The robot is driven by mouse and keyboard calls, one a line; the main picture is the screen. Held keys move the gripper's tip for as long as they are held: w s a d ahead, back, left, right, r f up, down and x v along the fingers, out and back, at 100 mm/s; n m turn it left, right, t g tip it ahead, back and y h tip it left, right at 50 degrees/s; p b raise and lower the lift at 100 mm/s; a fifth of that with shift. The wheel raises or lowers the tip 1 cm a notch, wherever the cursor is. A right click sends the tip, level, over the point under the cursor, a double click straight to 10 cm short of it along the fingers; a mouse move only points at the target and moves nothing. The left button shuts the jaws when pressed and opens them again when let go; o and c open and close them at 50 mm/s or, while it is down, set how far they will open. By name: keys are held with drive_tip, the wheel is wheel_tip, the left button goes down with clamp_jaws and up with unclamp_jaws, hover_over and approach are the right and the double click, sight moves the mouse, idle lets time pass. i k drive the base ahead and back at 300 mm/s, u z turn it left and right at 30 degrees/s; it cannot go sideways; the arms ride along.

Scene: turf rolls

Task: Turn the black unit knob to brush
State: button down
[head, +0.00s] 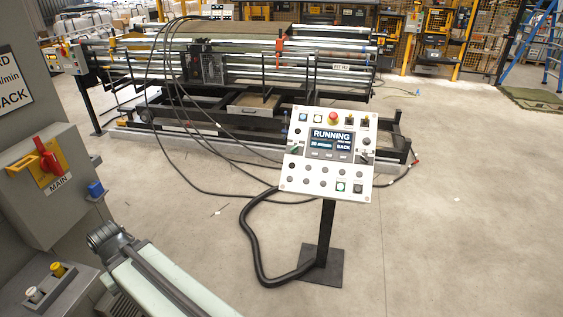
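A white control panel (288,182) stands tilted on a black post at the centre right. Its screen (331,139) reads RUNNING, a smaller speed line and BACK. Dark knobs or switches sit on both sides of the screen, including one at the right (365,155); their labels are too small to read. A black unit (207,69) is mounted on the front of the long machine behind; a round shape shows on its face, but I cannot tell whether it is a knob or where it points. A pale arm link of mine shows at the lower left. My gripper is not in view.
A grey cabinet at the left carries a red and yellow MAIN switch (48,158). A black base plate (316,266) lies under the post. The concrete floor (460,220) at the right is clear.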

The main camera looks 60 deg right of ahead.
sight(364, 158)
drive_tip(key=z, duration=2.15)
drive_tip(key=k, duration=0.55)
drive_tip(key=u, duration=0.35)
drive_tip(key=i, duration=0.45)
drive_tip(key=u, duration=0.55)
drive_tip(key=i, duration=0.9)
drive_tip(key=u, duration=0.2)
